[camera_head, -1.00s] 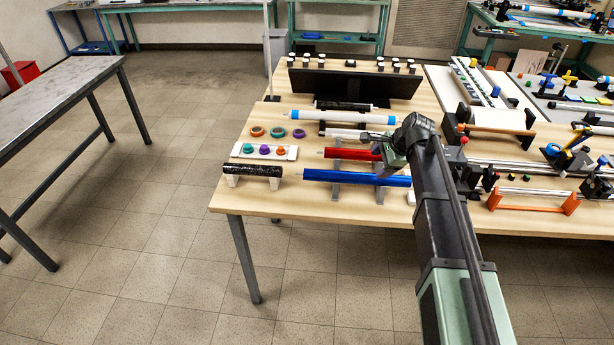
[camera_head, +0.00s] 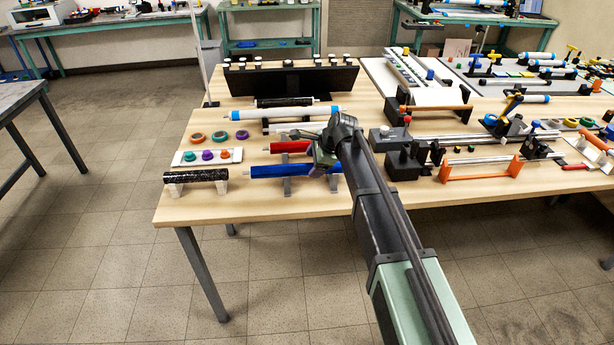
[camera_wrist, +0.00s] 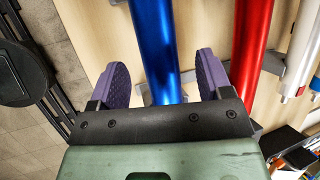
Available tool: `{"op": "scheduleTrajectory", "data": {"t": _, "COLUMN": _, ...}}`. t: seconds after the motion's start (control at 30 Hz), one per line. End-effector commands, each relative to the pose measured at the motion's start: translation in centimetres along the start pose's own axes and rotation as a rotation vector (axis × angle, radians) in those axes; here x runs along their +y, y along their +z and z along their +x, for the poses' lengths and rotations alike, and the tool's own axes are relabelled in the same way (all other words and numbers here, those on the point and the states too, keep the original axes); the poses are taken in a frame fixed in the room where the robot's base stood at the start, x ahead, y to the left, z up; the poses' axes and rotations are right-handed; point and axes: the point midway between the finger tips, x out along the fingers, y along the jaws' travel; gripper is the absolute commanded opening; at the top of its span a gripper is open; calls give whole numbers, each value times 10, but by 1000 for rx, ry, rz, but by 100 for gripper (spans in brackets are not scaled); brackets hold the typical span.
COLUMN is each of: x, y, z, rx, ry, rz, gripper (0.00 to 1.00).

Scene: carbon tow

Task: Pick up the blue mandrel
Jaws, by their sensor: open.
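The blue mandrel (camera_head: 282,171) is a long blue tube lying on a grey stand near the front edge of the table, in front of the red mandrel (camera_head: 290,147). In the head view my arm covers its right part. In the wrist view the blue mandrel (camera_wrist: 155,50) runs between the two purple pads of my open gripper (camera_wrist: 160,78), with a visible gap on each side. Whether the pads are level with the tube or above it, I cannot tell. The red mandrel (camera_wrist: 249,45) lies to the right, apart from the right pad.
A black tube (camera_head: 196,176) rests on white supports at the table's left front. Behind it is a white tray (camera_head: 207,157) with coloured rings. A white tube with blue ends (camera_head: 288,113) lies behind the red one. An orange-ended rack (camera_head: 481,169) stands to the right.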

Motion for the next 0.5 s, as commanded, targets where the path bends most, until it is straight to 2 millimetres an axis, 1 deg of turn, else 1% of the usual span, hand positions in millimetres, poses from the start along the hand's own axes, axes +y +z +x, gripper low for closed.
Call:
{"op": "scheduleTrajectory", "data": {"t": 0.03, "x": 4, "y": -4, "z": 21, "rx": 0, "ry": 0, "rz": -1, "gripper": 72}}
{"op": "scheduleTrajectory", "data": {"t": 0.1, "x": 3, "y": -3, "z": 31, "rx": 0, "ry": 1, "rz": -1, "gripper": 72}}
{"op": "scheduleTrajectory", "data": {"t": 0.17, "x": 2, "y": -2, "z": 33, "rx": 0, "ry": 1, "rz": 0, "gripper": 72}}
{"op": "scheduleTrajectory", "data": {"t": 0.33, "x": 1, "y": 0, "z": 29, "rx": 0, "ry": 0, "rz": 0, "gripper": 72}}
{"op": "scheduleTrajectory", "data": {"t": 0.37, "x": 1, "y": 0, "z": 29, "rx": 0, "ry": 0, "rz": 0, "gripper": 69}}
{"op": "scheduleTrajectory", "data": {"t": 0.5, "x": 1, "y": 0, "z": 29, "rx": 0, "ry": 0, "rz": 0, "gripper": 48}}
